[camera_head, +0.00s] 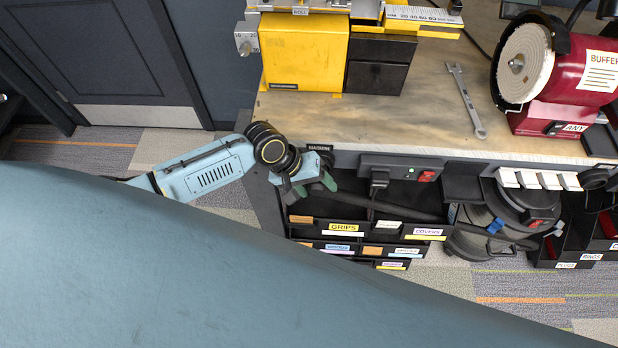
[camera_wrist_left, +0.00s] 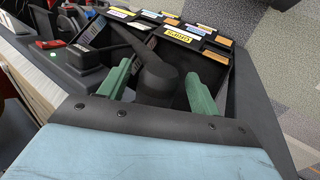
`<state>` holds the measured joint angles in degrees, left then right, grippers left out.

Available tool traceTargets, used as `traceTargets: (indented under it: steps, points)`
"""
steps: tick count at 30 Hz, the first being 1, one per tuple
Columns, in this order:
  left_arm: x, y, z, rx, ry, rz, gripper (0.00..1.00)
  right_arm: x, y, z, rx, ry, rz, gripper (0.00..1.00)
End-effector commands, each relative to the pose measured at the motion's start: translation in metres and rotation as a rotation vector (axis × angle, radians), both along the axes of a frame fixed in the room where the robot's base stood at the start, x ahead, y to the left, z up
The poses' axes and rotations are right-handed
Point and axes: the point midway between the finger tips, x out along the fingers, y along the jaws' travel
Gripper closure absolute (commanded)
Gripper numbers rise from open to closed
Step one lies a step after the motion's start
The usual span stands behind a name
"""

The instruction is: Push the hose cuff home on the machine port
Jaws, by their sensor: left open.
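My left gripper (camera_head: 327,184) is at the bench's front edge, beside a small label that seems to read MACHINE (camera_head: 319,147). Its green fingers are open in the left wrist view (camera_wrist_left: 158,70). A thick dark hose end, seemingly the cuff (camera_wrist_left: 156,78), lies between the fingers, with a gap visible on the right side. The black hose (camera_head: 400,211) runs from the gripper rightward, across the front of the black bins, toward a round grey machine (camera_head: 470,243) under the bench. The machine port cannot be made out, so I cannot tell how the cuff sits on it. My right gripper is out of view.
Labelled black bins (camera_head: 345,228) hang just below the gripper. A black switch box with a red switch (camera_head: 427,176) sits on the bench front to its right. On the bench (camera_head: 420,115) are a yellow-and-black device (camera_head: 303,52), a wrench (camera_head: 466,100) and a red buffer (camera_head: 567,75).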

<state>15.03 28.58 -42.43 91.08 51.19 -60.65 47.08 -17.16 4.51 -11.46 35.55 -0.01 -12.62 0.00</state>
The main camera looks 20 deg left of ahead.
Motion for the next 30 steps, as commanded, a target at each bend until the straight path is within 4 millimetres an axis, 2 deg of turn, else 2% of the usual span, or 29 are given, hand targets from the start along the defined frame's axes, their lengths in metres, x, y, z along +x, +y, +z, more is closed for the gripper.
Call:
traceTargets:
  steps: [5,12,18,24,30]
  points:
    - [-0.003,0.012,0.021,0.001,-0.003,0.001,0.37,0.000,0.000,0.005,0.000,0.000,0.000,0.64]
    - [-0.010,0.038,0.068,0.002,-0.003,0.000,0.37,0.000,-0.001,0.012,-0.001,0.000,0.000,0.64]
    - [-0.016,0.055,0.099,0.002,-0.002,-0.001,0.37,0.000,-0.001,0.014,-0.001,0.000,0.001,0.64]
    - [-0.018,0.063,0.113,0.000,0.000,0.000,0.37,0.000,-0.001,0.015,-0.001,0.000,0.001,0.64]
    - [-0.019,0.063,0.115,0.000,0.000,0.000,0.37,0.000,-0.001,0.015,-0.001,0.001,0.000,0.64]
